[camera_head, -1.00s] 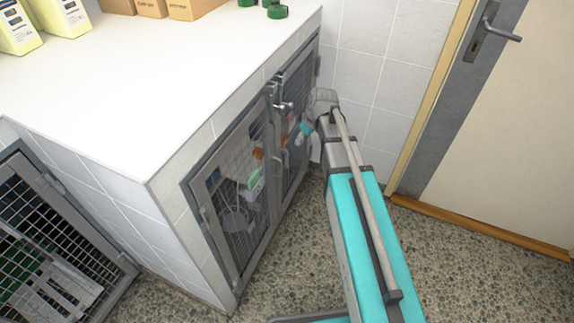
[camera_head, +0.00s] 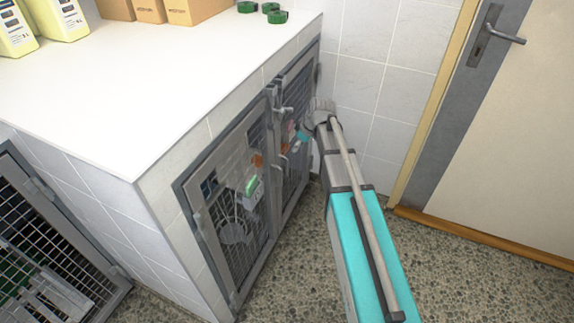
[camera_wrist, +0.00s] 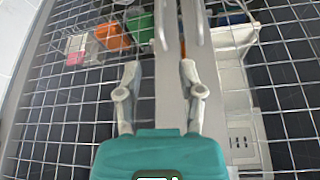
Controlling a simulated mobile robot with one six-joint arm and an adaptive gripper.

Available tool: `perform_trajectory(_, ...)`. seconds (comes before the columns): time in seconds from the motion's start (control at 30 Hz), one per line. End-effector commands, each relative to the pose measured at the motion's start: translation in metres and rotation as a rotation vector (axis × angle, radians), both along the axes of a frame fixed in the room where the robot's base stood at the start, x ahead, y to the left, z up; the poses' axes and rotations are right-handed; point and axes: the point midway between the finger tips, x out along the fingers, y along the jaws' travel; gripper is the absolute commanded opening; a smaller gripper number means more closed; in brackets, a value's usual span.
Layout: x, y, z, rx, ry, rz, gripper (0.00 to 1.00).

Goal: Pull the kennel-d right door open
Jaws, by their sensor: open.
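The kennel under the white counter has two grey-framed wire-mesh doors. The right door (camera_head: 293,180) is the farther one, beside the tiled wall, and looks closed. The left door (camera_head: 230,235) is nearer and also looks closed. A metal latch (camera_head: 284,110) sits high where the doors meet. Pale handle-like prongs (camera_wrist: 190,22) rise beyond the fingertips. Contact cannot be told.
Another mesh kennel door (camera_head: 60,240) is at the lower left. Boxes (camera_head: 190,10), yellow-labelled containers (camera_head: 65,18) and green rolls (camera_head: 276,16) stand on the counter (camera_head: 130,90). A room door (camera_head: 510,140) is at the right. Speckled floor (camera_head: 290,270) lies clear before the kennel.

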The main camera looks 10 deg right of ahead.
Motion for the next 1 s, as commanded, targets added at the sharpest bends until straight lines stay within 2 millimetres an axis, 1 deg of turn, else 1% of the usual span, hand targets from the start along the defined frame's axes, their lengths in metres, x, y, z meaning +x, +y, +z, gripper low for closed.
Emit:
perform_trajectory(0.27,0.004,0.004,-0.014,0.0,0.0,0.0,0.5)
perform_trajectory(1.0,0.019,0.021,-0.071,0.0,0.0,0.0,0.5)
